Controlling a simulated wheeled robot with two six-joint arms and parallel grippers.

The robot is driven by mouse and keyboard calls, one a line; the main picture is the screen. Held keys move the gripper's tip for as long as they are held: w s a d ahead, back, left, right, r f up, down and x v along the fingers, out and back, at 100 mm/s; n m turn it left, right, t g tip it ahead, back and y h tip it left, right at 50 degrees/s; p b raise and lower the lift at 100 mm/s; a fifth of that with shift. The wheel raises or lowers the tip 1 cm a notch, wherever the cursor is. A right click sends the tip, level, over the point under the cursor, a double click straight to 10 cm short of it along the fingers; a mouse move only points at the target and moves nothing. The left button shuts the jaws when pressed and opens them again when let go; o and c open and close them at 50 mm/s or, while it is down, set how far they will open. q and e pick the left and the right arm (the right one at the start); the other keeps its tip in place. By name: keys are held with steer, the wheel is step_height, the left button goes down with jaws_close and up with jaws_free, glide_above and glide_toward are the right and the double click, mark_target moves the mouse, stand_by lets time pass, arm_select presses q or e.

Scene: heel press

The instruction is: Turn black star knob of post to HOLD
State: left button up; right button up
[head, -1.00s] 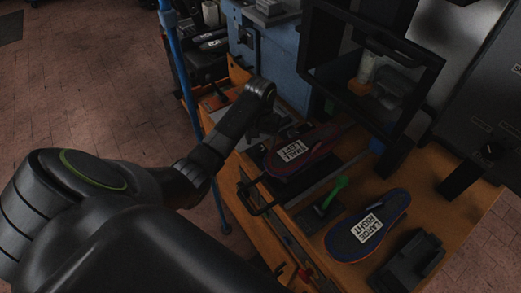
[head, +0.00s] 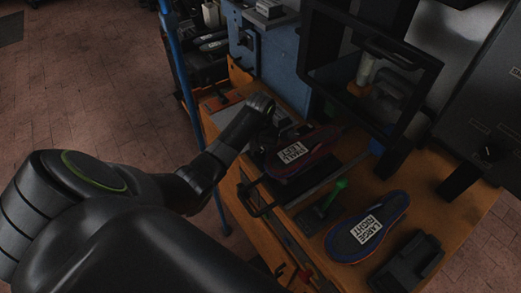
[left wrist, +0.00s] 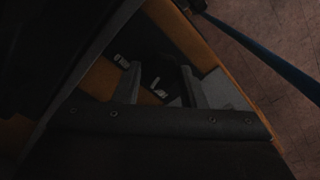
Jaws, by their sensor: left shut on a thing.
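My left gripper comes in from the left in the head view. Its wrist hides most of its fingers (head: 268,116), which are low beside the blue cabinet. In the left wrist view its two grey fingers (left wrist: 161,86) stand apart and are shut on a dark thing, taken as the black star knob (left wrist: 158,66). The knob's points and its post cannot be made out clearly. Small white marks show by the fingers, too blurred to read. In the head view the knob is hidden by my wrist. My right gripper is not in view.
An insole marked SMALL LEFT (head: 318,139) lies just right of my left gripper. An insole marked LARGE RIGHT (head: 390,209) lies nearer on the orange bench (head: 432,178). A green-handled tool (head: 340,186) is between them. A black press frame (head: 428,88) stands behind.

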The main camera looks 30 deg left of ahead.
arm_select(q)
steer(key=shift+r+m+p, duration=0.2)
steer(key=shift+m+p, duration=1)
steer(key=shift+p, duration=0.05)
steer(key=m+p, duration=0.2)
steer(key=shift+m, duration=0.3)
steer(key=m+p, duration=0.1)
steer(key=m, duration=0.2)
steer(key=shift+p, duration=0.4)
steer(key=shift+f+m+p, duration=0.15)
steer(key=shift+m+p, duration=0.45)
steer(key=shift+m, duration=1.5)
steer(key=shift+w, duration=0.1)
steer(key=o, duration=1)
